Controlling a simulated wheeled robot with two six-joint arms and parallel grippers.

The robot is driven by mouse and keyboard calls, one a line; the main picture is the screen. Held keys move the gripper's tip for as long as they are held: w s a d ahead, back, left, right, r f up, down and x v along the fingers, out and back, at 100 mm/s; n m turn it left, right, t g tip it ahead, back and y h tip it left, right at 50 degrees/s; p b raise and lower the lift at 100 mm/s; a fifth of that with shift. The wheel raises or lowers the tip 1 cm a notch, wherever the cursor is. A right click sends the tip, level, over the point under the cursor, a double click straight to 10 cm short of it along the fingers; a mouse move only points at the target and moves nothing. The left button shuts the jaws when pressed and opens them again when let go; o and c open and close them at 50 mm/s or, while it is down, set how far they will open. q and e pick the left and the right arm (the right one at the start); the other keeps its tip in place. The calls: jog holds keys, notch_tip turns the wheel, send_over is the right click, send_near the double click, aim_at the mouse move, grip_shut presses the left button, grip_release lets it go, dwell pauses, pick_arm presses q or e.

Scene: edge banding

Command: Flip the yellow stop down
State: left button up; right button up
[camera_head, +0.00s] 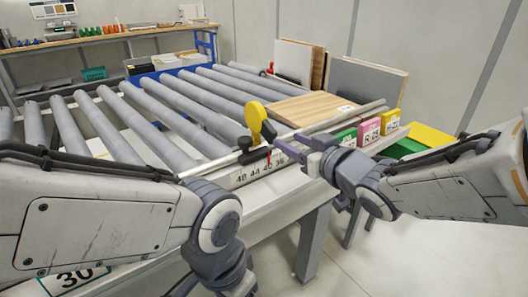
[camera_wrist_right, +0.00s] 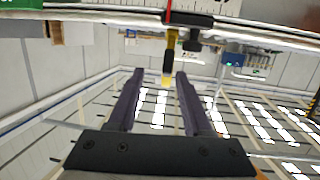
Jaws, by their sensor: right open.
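The yellow stop (camera_head: 256,121) stands upright, with its rounded end up, on the rail at the front end of the roller table. A black clamp with a red pointer sits at its base, above a number scale (camera_head: 262,168). My right gripper (camera_head: 298,146) is open and empty, just right of the stop. In the right wrist view the yellow stop (camera_wrist_right: 170,46) shows beyond and between the two open fingertips (camera_wrist_right: 159,73); I see no contact. My left arm comes in from the left, and its gripper is out of the picture.
A wooden board (camera_head: 308,107) lies on the table behind the stop. Grey rollers (camera_head: 150,125) fill the left side. Green, pink and yellow labelled bins (camera_head: 368,132) stand right of the rail, near my right wrist. Panels (camera_head: 365,84) lean behind.

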aim_at(276, 135)
pick_arm(q)
notch_tip(276, 135, down, 5)
jog(key=b, duration=0.3)
pick_arm(e)
jog(key=y, duration=0.1)
jog(key=f+n+t+y, duration=0.1)
jog(key=y, duration=0.1)
jog(key=shift+s+a, duration=0.15)
jog(key=shift+a+r+p, duration=0.1)
jog(key=shift+r+p, duration=0.05)
jog(key=shift+p, duration=0.35)
jog(key=p+x, duration=0.4)
jog(key=p, duration=0.3)
jog(key=shift+w+a+r, duration=0.15)
jog(key=shift+w, duration=0.2)
jog(key=x, duration=0.4)
jog(key=shift+f, duration=0.3)
pick_arm(q)
notch_tip(276, 135, up, 8)
pick_arm(e)
jog(key=shift+w+a, duration=0.45)
jog(key=shift+w, duration=0.1)
pick_arm(q)
jog(key=shift+r, duration=0.1)
pick_arm(e)
jog(key=shift+c, duration=0.3)
grip_shut()
